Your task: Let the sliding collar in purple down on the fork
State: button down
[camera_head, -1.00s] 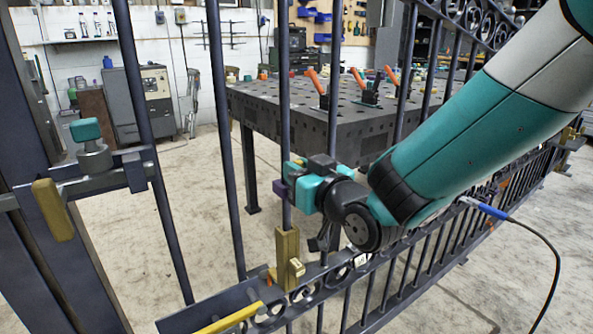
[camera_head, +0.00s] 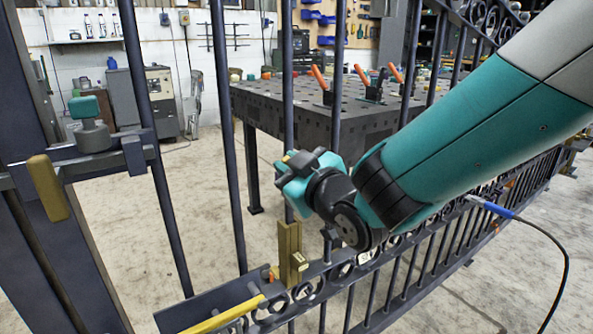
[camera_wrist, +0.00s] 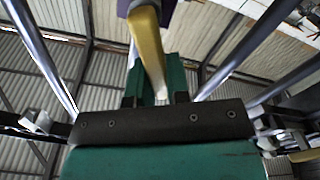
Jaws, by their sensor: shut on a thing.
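My gripper (camera_head: 296,178) is at an upright gate bar, and in the wrist view its green fingers (camera_wrist: 153,88) are shut on a yellow tab (camera_wrist: 148,45). The purple sliding collar (camera_wrist: 124,8) shows in part at the top of the wrist view, next to that tab. In the head view the collar is hidden by my gripper. A brass piece (camera_head: 289,250) stands upright on the lower rail by the same bar, a little below my gripper. I cannot tell whether it is the fork.
The gate's bars (camera_head: 229,130) stand on both sides of my gripper. A post at left carries a latch with a teal knob (camera_head: 87,107) and a brass handle (camera_head: 47,187). A yellow bar (camera_head: 225,316) lies low in front. A dark worktable (camera_head: 300,108) stands behind the gate.

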jog(key=shift+s+a+f+n+b, duration=0.25)
jog(key=shift+f+n, duration=0.4)
jog(key=shift+n, duration=1.1)
jog(key=shift+s+a+f+n, duration=0.3)
jog(key=shift+a+f+n, duration=0.25)
jog(key=shift+n, duration=1.25)
jog(key=shift+s+a+f+n+b, duration=0.25)
jog(key=shift+f+n, duration=0.45)
jog(key=shift+n, duration=1.05)
jog(key=c, duration=1.1)
grip_release()
